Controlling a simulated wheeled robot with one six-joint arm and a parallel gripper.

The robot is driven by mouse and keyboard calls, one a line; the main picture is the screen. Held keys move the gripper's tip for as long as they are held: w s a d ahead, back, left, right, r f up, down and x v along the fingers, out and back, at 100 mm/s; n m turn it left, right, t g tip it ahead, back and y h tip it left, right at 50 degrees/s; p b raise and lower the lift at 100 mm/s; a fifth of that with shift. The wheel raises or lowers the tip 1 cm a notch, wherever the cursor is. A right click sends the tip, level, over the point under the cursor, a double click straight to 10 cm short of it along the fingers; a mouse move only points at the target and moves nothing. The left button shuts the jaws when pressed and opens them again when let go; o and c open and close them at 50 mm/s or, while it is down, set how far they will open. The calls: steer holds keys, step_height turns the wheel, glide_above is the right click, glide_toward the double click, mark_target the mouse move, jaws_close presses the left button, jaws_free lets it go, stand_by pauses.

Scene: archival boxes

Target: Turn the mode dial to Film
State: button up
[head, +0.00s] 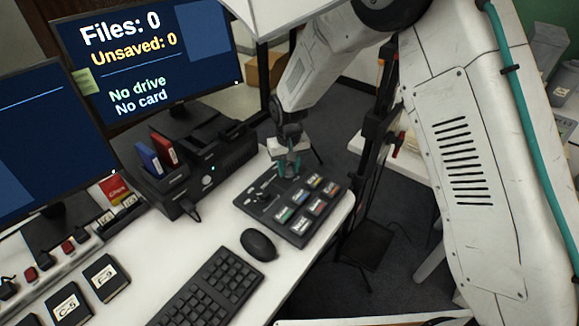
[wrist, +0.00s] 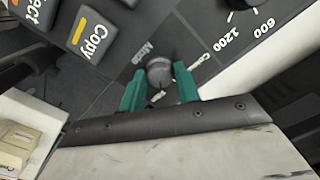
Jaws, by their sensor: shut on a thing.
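The dark control panel (head: 331,196) lies on the white desk, with several labelled buttons on it. In the wrist view a small round grey knob (wrist: 159,70) stands on the panel between the teal fingers of my gripper (wrist: 159,80). The fingers are shut on the knob, one on each side. Small labels sit beside it, one at its upper left that seems to read "Mode" and one at its right, partly hidden by a finger. "Film" cannot be read. In the head view my gripper (head: 289,168) is over the panel's far end and hides the knob.
A second dial (wrist: 238,3) with 600 and 1200 is near the knob. The Copy button (wrist: 90,35) is at the left. A dark drive dock (head: 205,160), mouse (head: 258,244) and keyboard (head: 212,290) stand near the panel. A monitor (head: 145,55) reads "No drive, No card".

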mark_target(288, 169)
steer(key=shift+s+f+m, duration=0.1)
steer(key=shift+s+m, duration=0.05)
steer(key=shift+m, duration=1.45)
steer(key=o, duration=1)
steer(key=shift+a+r, duration=0.1)
steer(key=shift+r, duration=0.4)
step_height(288, 169, up, 7)
steer(key=shift+f, duration=0.1)
